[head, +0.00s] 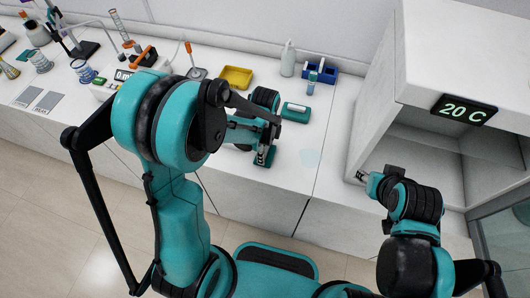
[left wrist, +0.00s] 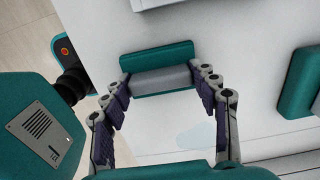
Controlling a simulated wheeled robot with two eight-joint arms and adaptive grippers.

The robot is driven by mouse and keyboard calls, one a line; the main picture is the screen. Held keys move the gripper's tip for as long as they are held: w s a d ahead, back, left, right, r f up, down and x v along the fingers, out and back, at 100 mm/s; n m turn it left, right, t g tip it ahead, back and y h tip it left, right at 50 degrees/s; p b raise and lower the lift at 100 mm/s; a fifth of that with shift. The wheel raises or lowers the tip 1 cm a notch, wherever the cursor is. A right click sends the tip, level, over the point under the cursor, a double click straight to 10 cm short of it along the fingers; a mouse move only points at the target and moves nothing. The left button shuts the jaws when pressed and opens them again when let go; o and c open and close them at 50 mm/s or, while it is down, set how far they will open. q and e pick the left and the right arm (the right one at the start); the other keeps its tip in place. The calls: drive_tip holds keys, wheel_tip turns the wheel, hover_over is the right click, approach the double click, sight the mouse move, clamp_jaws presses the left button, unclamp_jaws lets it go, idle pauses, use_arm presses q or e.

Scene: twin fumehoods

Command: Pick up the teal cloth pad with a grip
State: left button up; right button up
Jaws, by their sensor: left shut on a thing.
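The teal cloth pad (head: 264,160) with a grey grip is near the front edge of the white counter in the head view. In the left wrist view the pad (left wrist: 157,55) lies across the fingertips, its grey grip between them. My left gripper (head: 262,146) is shut on the grip; its fingers (left wrist: 162,82) touch the two ends. I cannot tell whether the pad is resting on the counter or just above it. My right gripper (head: 364,177) is apart from it at the right, by the white cabinet; its finger opening is too small to judge.
A second teal pad (head: 296,112) lies farther back, also in the left wrist view (left wrist: 300,84). A pale blue patch (head: 310,157) marks the counter to the right. A yellow tray (head: 236,77), a blue rack (head: 320,72) and a white bottle (head: 288,60) stand behind. The cabinet (head: 365,120) bounds the right.

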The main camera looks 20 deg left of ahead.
sight(267, 150)
use_arm(q)
drive_tip(key=shift+r, duration=0.1)
drive_tip(key=shift+r, duration=0.3)
drive_tip(key=r, duration=0.1)
drive_tip(key=r+p, duration=0.1)
drive_tip(key=r, duration=0.2)
drive_tip(key=shift+d+p, duration=0.3)
drive_tip(key=shift+p, duration=0.05)
drive_tip(key=s+d+r+p, duration=0.1)
drive_tip(key=d+r, duration=0.5)
drive_tip(key=d, duration=0.5)
drive_tip(key=shift+s+p, duration=0.3)
drive_tip(key=shift+p, duration=0.1)
drive_tip(key=shift+r, duration=0.1)
